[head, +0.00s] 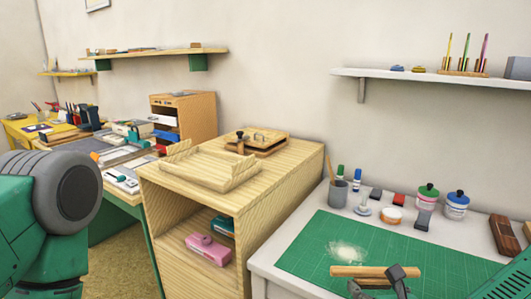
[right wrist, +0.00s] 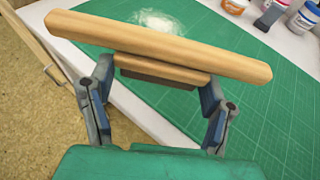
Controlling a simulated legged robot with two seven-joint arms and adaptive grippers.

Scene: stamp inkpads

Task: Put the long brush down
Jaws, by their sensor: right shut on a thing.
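The long brush (head: 358,271) is a pale wooden bar, held level over the front part of the green mat (head: 300,262) in the head view. In the right wrist view the brush (right wrist: 160,44) runs across the top, with a narrower, darker strip beneath its bar. My right gripper (right wrist: 160,76) is shut on this narrower part, one finger at each end. The right gripper also shows in the head view (head: 377,284). I cannot tell whether the brush touches the mat. My left gripper is out of view; only part of my left arm shows.
A whitish powdery patch (head: 347,251) lies on the mat behind the brush. A grey cup (head: 338,194), an orange-labelled jar (head: 390,216), ink bottles (head: 455,206) and a dark wooden block (head: 503,235) line the back. A wooden cabinet (head: 285,185) stands left. The mat's middle right is clear.

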